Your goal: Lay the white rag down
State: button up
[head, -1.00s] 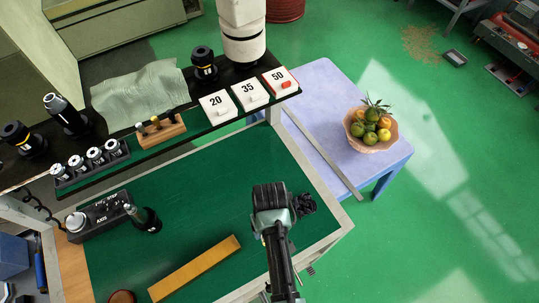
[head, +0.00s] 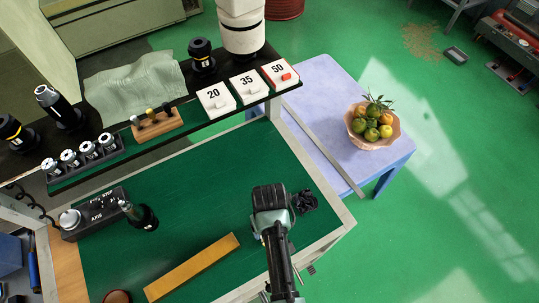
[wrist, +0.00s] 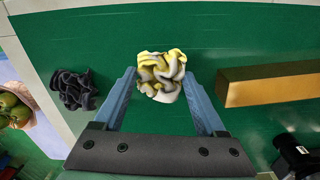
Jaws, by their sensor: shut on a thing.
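The white rag (wrist: 161,76) is a crumpled bundle, white with yellow patches, between the fingertips of my gripper (wrist: 160,82) in the wrist view. My gripper is shut on it over the green work surface (wrist: 225,40). In the head view my gripper (head: 270,196) is over the right part of the green surface (head: 215,180) and hides the rag. I cannot tell whether the rag touches the surface.
A black crumpled cloth (wrist: 72,88) lies close to the gripper's left in the wrist view. A long yellowish bar (head: 192,268) lies on the green surface. A dark shelf with numbered blocks (head: 248,86) runs behind. A lilac table (head: 310,90) holds a fruit bowl (head: 372,139).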

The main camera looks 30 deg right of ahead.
jog(key=shift+f+b, duration=0.35)
jog(key=shift+f, duration=0.25)
dwell(0.4)
jog(key=o, duration=1.3)
jog(key=shift+c, duration=0.2)
notch_tip(320, 180, up, 13)
jog(key=b, duration=0.1)
